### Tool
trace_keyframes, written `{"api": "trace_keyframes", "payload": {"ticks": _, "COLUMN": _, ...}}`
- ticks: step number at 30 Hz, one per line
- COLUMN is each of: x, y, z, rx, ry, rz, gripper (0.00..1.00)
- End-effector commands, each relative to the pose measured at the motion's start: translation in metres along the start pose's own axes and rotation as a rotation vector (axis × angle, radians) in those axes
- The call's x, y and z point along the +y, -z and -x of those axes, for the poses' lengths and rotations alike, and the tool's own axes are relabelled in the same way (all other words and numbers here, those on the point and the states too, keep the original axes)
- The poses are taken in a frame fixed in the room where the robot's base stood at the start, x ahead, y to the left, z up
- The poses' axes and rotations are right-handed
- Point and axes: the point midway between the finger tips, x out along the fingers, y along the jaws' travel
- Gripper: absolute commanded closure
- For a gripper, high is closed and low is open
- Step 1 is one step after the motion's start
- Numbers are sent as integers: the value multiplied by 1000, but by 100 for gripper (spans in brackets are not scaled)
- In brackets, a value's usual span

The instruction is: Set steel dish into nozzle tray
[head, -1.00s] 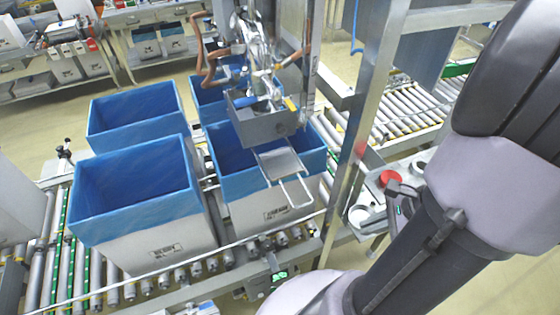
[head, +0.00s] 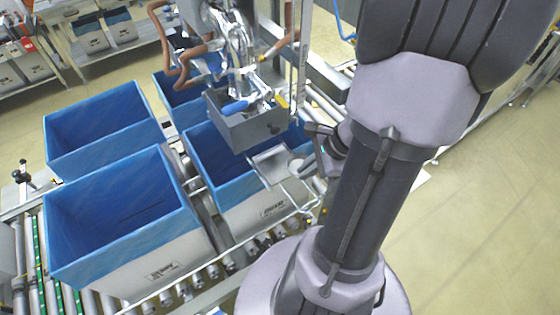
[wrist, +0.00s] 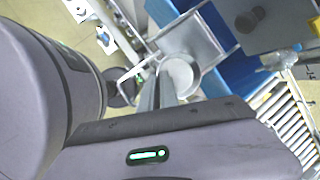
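The steel dish (head: 297,166) is a small round pale dish at the end of my gripper (head: 308,158). In the wrist view the dish (wrist: 181,78) sits at the fingertips (wrist: 163,88), which look closed on its edge. The nozzle tray (head: 267,163) is a small flat steel tray with a wire frame, below the grey nozzle box. It also shows in the wrist view (wrist: 190,36), just beyond the dish. The dish is beside the tray's right edge in the head view and overlaps it in the wrist view. I cannot tell the height gap.
The grey nozzle box (head: 248,125) with hoses hangs just above and behind the tray. Several blue-lined boxes (head: 120,215) stand on the roller conveyor (head: 75,285) to the left. Open floor (head: 480,200) lies to the right.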

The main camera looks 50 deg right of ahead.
Motion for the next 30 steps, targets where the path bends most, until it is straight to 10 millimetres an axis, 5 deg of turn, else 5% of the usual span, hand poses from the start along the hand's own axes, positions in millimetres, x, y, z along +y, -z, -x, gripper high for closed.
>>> {"api": "trace_keyframes", "payload": {"ticks": 9, "x": -47, "y": -41, "z": -34, "rx": -1, "ry": -2, "rz": 2, "gripper": 100}}
{"api": "trace_keyframes", "payload": {"ticks": 15, "x": -40, "y": -26, "z": -67, "rx": 0, "ry": -1, "rz": -2, "gripper": 100}}
{"api": "trace_keyframes", "payload": {"ticks": 25, "x": -40, "y": -24, "z": -70, "rx": 0, "ry": 1, "rz": -1, "gripper": 100}}
{"api": "trace_keyframes", "payload": {"ticks": 27, "x": -40, "y": -25, "z": -68, "rx": 0, "ry": 1, "rz": -1, "gripper": 86}}
{"api": "trace_keyframes", "payload": {"ticks": 30, "x": -40, "y": -25, "z": -68, "rx": 0, "ry": 1, "rz": -1, "gripper": 86}}
